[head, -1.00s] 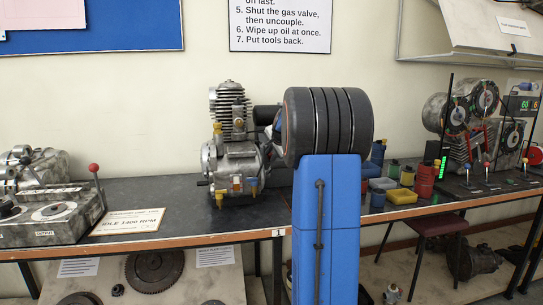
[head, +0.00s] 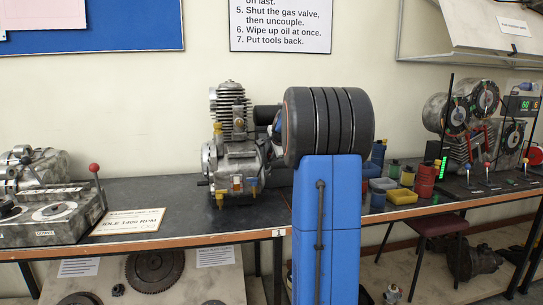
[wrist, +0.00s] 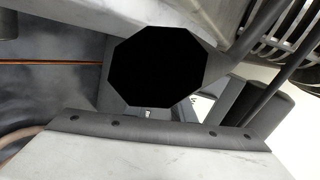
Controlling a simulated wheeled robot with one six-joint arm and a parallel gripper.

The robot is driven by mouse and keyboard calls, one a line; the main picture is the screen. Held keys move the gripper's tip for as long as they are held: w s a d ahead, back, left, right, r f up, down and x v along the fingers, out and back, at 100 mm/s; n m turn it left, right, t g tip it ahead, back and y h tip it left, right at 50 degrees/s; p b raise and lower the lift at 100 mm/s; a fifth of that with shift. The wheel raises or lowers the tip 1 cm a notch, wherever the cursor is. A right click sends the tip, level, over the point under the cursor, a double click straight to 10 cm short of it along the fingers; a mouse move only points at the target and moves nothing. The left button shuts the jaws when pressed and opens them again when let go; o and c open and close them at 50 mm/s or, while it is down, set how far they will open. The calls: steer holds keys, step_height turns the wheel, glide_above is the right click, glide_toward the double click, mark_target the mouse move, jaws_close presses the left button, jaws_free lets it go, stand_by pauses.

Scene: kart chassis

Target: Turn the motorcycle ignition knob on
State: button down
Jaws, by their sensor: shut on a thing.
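In the head view the engine (head: 236,150), with a finned cylinder, stands on the bench just left of my blue column. My arm reaches in behind the column on the engine's right side, so its end and the contact are hidden there. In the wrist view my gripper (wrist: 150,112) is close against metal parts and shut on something. A dark octagonal shape (wrist: 155,65) fills the middle of that view. I take the held thing to be the ignition knob, but its outline and turn angle are not clear.
The dark bench top (head: 185,190) is clear left of the engine, apart from a card (head: 128,221). A machine with a red-knobbed lever (head: 94,168) stands far left. Several small containers (head: 400,196) sit right of my column. A belt machine (head: 478,130) stands far right.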

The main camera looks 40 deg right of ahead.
steer(key=c, duration=1.5)
jaws_free()
steer(key=v, duration=1.7)
steer(key=shift+s+r, duration=0.15)
